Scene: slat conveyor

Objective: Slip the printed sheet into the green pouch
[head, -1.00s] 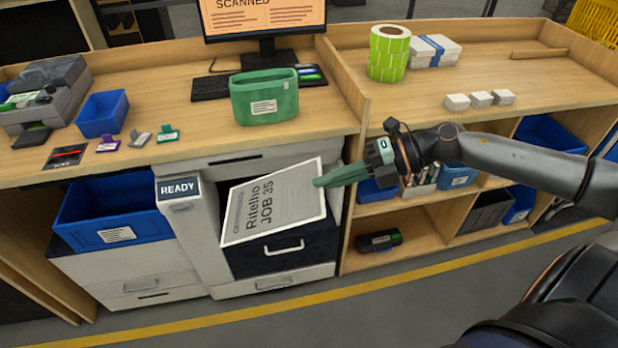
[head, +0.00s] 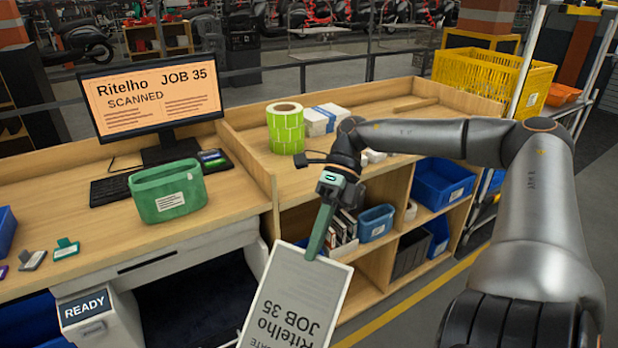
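The printed sheet (head: 295,298) reads "Ritelho JOB 35" and hangs tilted in front of the bench, its lower end cut off by the picture edge. My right gripper (head: 318,245) is shut on the sheet's upper edge. The green pouch (head: 168,190) stands upright on the bench to the left, its opening facing up and a white label on its front. The sheet is apart from the pouch, lower and to its right. My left gripper is not in view.
A monitor (head: 150,97) and keyboard (head: 112,189) stand behind the pouch. A wooden divider (head: 245,165) separates the pouch from a green label roll (head: 286,130). Shelves with blue bins (head: 442,183) lie below the right-hand bench. Small coloured clips (head: 66,249) lie left of the pouch.

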